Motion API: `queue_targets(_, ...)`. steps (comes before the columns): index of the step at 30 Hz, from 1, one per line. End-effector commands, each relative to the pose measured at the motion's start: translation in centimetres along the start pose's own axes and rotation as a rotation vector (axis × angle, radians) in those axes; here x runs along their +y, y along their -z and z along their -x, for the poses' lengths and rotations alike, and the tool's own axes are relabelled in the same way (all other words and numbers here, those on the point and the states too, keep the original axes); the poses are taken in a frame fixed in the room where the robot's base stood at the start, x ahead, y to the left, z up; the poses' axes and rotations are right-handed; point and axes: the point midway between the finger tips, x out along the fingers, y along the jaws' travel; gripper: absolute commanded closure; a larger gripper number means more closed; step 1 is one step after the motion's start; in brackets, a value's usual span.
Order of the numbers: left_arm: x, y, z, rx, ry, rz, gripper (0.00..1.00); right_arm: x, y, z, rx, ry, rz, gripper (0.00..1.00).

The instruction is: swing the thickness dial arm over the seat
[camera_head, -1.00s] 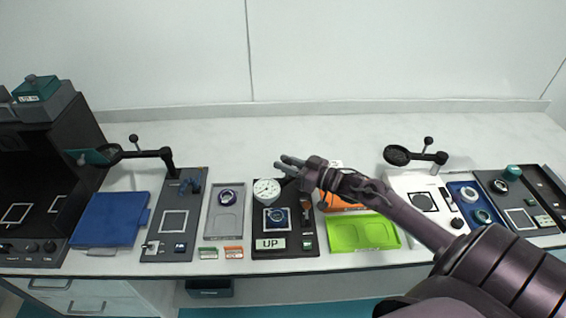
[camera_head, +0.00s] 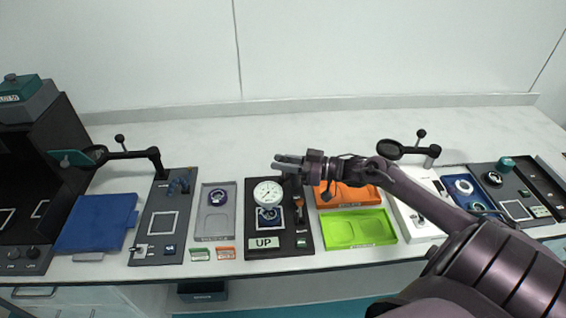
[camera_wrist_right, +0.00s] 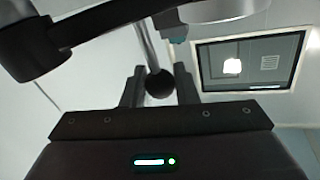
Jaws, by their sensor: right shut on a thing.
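The thickness dial (camera_head: 267,192) is a round white gauge on a dark arm above the black board. In the head view its face overlaps the back edge of the seat (camera_head: 269,217), which holds a dark blue ringed piece. My right gripper (camera_head: 277,164) is behind and above the dial, its arm coming in from the right. In the right wrist view, a black ball knob (camera_wrist_right: 160,83) on a metal rod sits between the fingers of my right gripper (camera_wrist_right: 160,80), which is shut on it. The dial arm's pivot is largely hidden. My left gripper is out of view.
A grey tray (camera_head: 216,225) stands left; orange (camera_head: 350,195) and green (camera_head: 358,229) trays stand right. The bench behind is clear.

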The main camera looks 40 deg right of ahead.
Motion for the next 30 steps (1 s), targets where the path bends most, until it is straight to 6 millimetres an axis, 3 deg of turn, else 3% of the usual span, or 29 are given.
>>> queue_targets(1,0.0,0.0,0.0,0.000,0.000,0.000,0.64,0.1,0.1,0.0,0.001,-0.002,0.003,0.72)
queue_targets(6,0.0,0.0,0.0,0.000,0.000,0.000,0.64,0.1,0.1,0.0,0.001,-0.002,0.002,0.54)
queue_targets(16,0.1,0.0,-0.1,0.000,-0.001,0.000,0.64,0.1,-0.1,0.6,-0.001,-0.002,0.000,0.54)
queue_targets(30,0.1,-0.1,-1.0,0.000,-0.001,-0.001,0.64,0.1,-0.1,7.2,-0.001,-0.003,0.000,0.54)
